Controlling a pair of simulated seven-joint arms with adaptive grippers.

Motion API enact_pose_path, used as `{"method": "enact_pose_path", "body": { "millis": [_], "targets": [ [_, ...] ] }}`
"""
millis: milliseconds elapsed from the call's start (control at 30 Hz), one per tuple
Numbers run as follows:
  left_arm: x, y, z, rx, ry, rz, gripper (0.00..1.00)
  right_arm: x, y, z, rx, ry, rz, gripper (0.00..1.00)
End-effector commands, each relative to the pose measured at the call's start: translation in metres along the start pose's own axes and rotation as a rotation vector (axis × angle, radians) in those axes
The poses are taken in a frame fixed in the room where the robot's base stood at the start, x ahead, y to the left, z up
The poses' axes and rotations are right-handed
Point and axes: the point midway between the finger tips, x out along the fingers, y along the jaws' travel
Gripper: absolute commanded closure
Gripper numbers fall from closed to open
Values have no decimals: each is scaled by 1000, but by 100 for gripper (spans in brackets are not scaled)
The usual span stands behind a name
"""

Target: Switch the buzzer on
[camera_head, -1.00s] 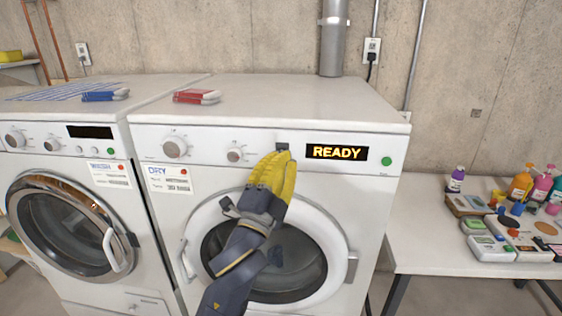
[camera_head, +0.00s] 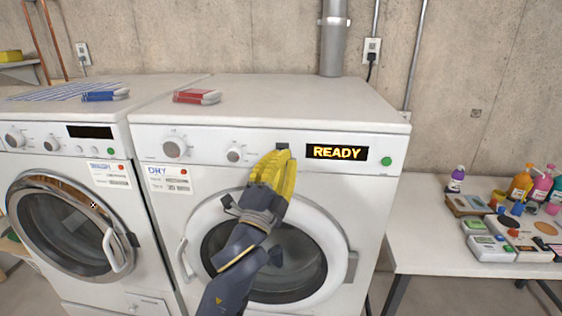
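The dryer (camera_head: 371,192) is a white front-loader with a lit display (camera_head: 336,152) reading READY. A small dark switch (camera_head: 282,146) sits on its panel just left of the display; I cannot tell whether it is the buzzer switch, and its lower part is hidden behind my fingers. My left gripper (camera_head: 283,155), yellow at the fingers, has its tips at or just below this switch. I cannot see whether they touch it. The fingers look close together, with nothing seen between them. My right gripper is not in view.
Two knobs (camera_head: 174,147) and a green button (camera_head: 386,161) are on the same panel. A washer (camera_head: 70,220) stands to the left. Red (camera_head: 197,97) and blue folded cloths (camera_head: 105,96) lie on top. A white table (camera_head: 420,235) with bottles and boxes is at right.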

Motion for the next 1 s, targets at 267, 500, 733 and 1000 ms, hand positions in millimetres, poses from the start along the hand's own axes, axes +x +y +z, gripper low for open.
{"method": "enact_pose_path", "body": {
  "millis": [267, 500, 733, 1000],
  "targets": [
    [2, 1, 1, 0, 0, -1, 100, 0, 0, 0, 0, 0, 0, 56],
    [4, 2, 2, 0, 0, -1, 100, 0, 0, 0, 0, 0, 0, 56],
    [3, 2, 2, 0, 0, 0, 100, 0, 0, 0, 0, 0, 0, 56],
    [-2, -1, -1, 1, 0, 1, 100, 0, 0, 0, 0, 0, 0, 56]
  ]
}}
